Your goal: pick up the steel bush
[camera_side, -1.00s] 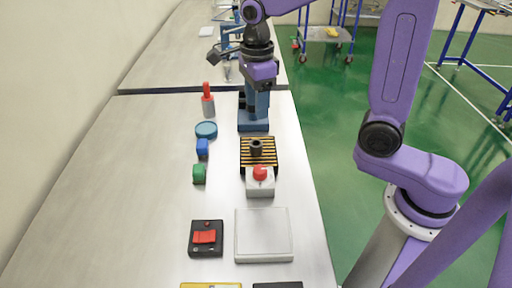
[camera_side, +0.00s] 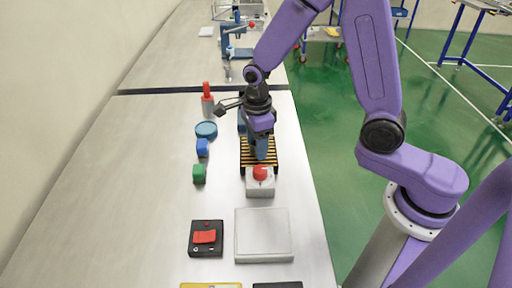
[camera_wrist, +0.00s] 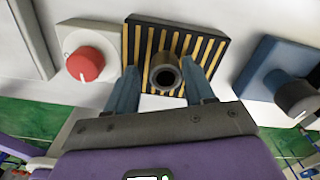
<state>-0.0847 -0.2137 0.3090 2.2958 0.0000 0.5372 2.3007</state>
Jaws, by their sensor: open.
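The steel bush (camera_wrist: 166,74), a dark grey hollow cylinder, stands upright on the black-and-yellow striped plate (camera_wrist: 214,47) in the wrist view. My gripper (camera_wrist: 161,84) is open, with one blue finger to the left of the bush and one to the right. A gap shows between the fingers and the bush. In the side view my gripper (camera_side: 262,156) points down over the striped plate (camera_side: 245,160) and hides the bush. How far the fingertips are above the plate is hard to tell.
A pale flat box (camera_side: 263,235) sits nearer.

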